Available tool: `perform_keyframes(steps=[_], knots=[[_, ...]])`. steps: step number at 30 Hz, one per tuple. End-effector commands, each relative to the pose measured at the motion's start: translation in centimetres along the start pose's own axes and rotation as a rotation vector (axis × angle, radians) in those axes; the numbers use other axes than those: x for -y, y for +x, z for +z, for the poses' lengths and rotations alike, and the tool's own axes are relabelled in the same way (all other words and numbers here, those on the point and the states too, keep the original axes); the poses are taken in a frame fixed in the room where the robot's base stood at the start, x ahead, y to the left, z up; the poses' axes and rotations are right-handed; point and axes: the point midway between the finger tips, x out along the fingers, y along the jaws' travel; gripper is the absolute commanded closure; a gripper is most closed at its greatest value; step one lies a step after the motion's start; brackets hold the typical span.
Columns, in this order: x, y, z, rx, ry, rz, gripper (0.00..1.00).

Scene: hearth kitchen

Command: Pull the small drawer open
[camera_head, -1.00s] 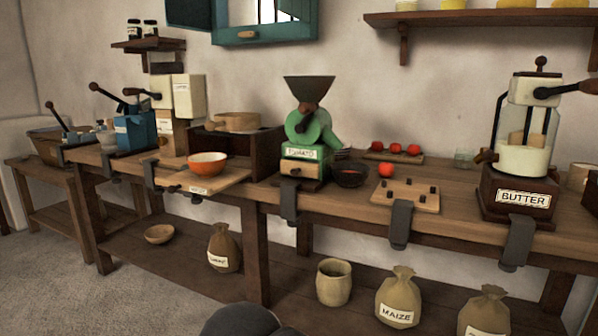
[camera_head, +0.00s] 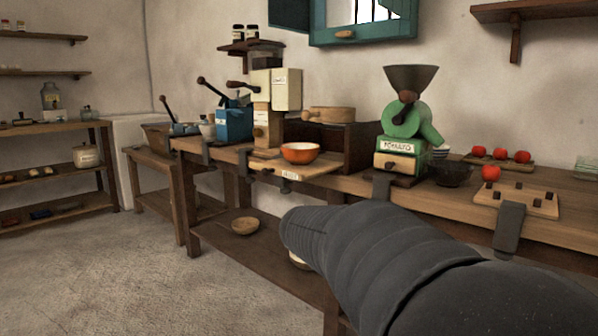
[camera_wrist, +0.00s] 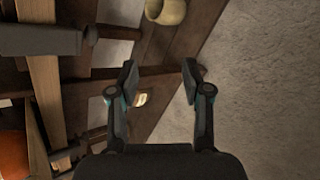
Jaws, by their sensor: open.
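The green mill (camera_head: 406,122) stands on the long bench, and a small pale drawer front with a dark knob (camera_head: 393,162) shows in its base, closed. A cream mill (camera_head: 274,95) further left also has a wooden drawer-like front (camera_head: 261,131); I cannot tell which is meant. My gripper (camera_wrist: 160,82) is open and empty in the wrist view, with its fingers apart above the lower shelf and floor. No drawer shows clearly in the wrist view. My dark arm crosses the lower right of the head view, and the gripper is hidden there.
An orange bowl (camera_head: 302,153) stands on a board below the cream mill. Dark clamps hang over the bench's front edge, one (camera_head: 509,228) at right. A wooden bowl (camera_head: 244,226) lies on the lower shelf. A pale pot (camera_wrist: 166,11) shows in the wrist view. Floor (camera_head: 110,275) is clear at left.

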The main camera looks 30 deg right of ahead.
Motion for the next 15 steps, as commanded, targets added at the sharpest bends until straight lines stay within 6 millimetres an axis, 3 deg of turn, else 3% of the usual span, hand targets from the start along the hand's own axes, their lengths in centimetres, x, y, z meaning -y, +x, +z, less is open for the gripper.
perform_keyframes(steps=[4,9,12,15], knots=[[-6.8,1.2,0.4,0.124,-0.298,0.189,0.51],[-14.5,-1.3,1.6,0.296,-0.611,0.388,0.51],[-17.3,-3.0,2.2,0.394,-0.767,0.457,0.51],[-17.8,-3.4,2.3,0.442,-0.872,0.466,0.51]])
